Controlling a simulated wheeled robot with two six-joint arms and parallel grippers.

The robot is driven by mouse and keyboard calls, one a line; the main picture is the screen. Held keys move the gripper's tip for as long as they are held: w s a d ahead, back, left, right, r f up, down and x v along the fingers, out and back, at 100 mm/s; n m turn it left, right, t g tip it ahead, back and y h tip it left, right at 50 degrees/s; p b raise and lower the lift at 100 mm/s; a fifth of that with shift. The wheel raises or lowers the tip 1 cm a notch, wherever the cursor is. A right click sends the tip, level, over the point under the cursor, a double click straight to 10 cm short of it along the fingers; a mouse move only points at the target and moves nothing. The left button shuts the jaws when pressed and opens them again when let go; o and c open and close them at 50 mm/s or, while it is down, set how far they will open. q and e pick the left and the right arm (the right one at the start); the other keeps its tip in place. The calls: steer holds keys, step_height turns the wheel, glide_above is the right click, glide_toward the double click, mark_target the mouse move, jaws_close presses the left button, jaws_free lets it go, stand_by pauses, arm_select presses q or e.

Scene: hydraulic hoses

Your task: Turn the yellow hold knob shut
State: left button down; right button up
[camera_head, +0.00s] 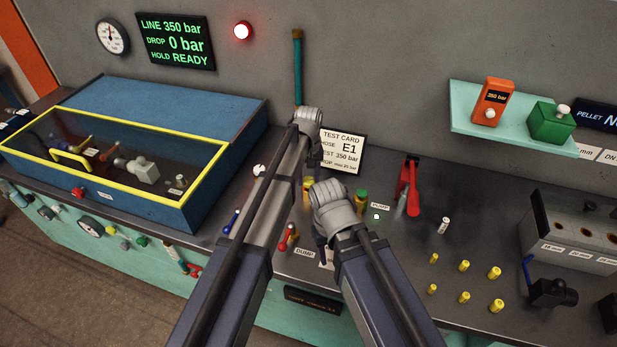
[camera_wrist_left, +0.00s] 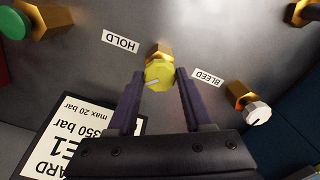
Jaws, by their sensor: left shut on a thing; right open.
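The yellow hold knob (camera_wrist_left: 159,74) sits on a brass fitting beside the HOLD label (camera_wrist_left: 120,41) in the left wrist view. A pale line on its face lies nearly level, slightly tilted. My left gripper (camera_wrist_left: 161,80) is shut on the knob, one finger on each side. In the head view my left wrist covers most of this spot, and a yellow part (camera_head: 308,187) shows between my two arms. My right gripper (camera_head: 321,240) is open, low over the bench; its fingertips are mostly hidden by my wrist.
A silver bleed knob (camera_wrist_left: 257,113) and a green knob (camera_wrist_left: 12,22) flank the hold knob. The test card (camera_head: 343,151) stands close behind. A red-handled lever (camera_head: 409,187) is to the right. The display (camera_head: 176,40) reads line 350 bar, drop 0 bar, hold ready.

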mark_target(309, 180)
arm_select(q)
steer(key=m, duration=0.4)
steer(key=shift+m, duration=2.2)
steer(key=shift+c, duration=1.5)
jaws_free()
steer(key=shift+r, duration=0.15)
arm_select(e)
steer(key=shift+r, duration=0.1)
arm_select(q)
step_height(309, 180, up, 8)
steer(key=p, duration=0.8)
steer(key=shift+f, duration=0.2)
arm_select(e)
step_height(309, 180, up, 8)
steer(key=shift+f, duration=0.2)
